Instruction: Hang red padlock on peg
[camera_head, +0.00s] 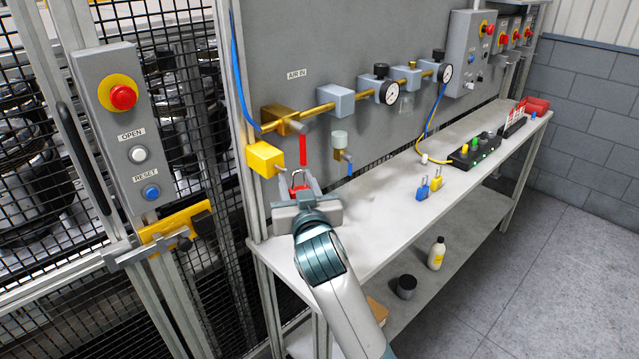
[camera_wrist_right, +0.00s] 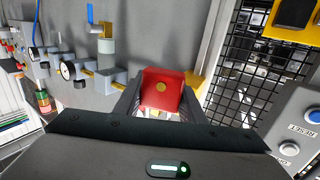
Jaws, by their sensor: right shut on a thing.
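My right gripper (camera_head: 298,192) is shut on the red padlock (camera_head: 299,186), above the left end of the workbench. The padlock's grey shackle points up in the head view. In the right wrist view the padlock body (camera_wrist_right: 160,92) fills the space between the two fingers. A yellow block (camera_head: 264,159) with a short peg (camera_head: 282,169) is fixed at the panel's left edge, just left of and slightly above the padlock. The shackle appears close to the peg but not around it; the exact gap in depth cannot be told. My left gripper is not in view.
A red lever (camera_head: 303,150) and a small valve (camera_head: 341,146) are close above and right of the gripper. A frame post and control box (camera_head: 124,125) are at left.

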